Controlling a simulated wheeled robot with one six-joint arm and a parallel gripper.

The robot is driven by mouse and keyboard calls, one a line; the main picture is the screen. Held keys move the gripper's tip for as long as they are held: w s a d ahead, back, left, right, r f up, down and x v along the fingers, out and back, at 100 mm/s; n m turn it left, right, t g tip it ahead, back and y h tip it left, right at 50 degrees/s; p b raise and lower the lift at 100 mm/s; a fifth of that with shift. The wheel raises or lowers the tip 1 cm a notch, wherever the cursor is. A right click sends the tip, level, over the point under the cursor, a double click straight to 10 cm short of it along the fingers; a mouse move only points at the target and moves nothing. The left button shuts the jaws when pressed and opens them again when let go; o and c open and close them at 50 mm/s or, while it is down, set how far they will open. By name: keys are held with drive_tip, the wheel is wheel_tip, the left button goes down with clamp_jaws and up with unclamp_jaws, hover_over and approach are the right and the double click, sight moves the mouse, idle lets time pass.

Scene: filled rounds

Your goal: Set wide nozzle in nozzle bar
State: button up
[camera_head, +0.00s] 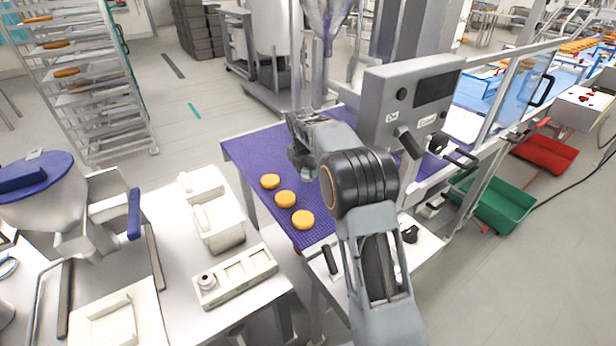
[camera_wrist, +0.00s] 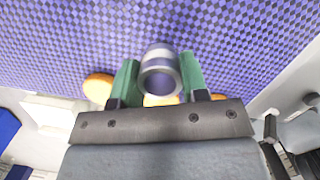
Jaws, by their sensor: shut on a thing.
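My gripper (camera_wrist: 160,78) is shut on a short grey metal tube, the wide nozzle (camera_wrist: 160,55), which sits between its two green fingers with its round opening facing the wrist camera. In the head view my gripper (camera_head: 303,160) hangs over the purple belt, and the nozzle is hard to make out there. The nozzle bar (camera_head: 243,287) appears to be the pale long block at the front edge of the white table. A small round nozzle-like piece (camera_head: 207,280) stands at its left end. Two square recesses to the right of it look empty.
Several round orange patties (camera_head: 285,199) lie on the purple belt (camera_head: 250,150). Pale containers (camera_head: 215,220) stand on the white table behind the bar. A grey machine housing with a control panel (camera_head: 412,105) stands right of the arm. A blue-lidded bowl (camera_head: 40,185) is at left.

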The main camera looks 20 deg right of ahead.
sight(307, 177)
drive_tip(key=shift+f, duration=1.55)
drive_tip(key=shift+f, duration=0.1)
drive_tip(key=o, duration=0.9)
drive_tip(key=shift+o, duration=0.2)
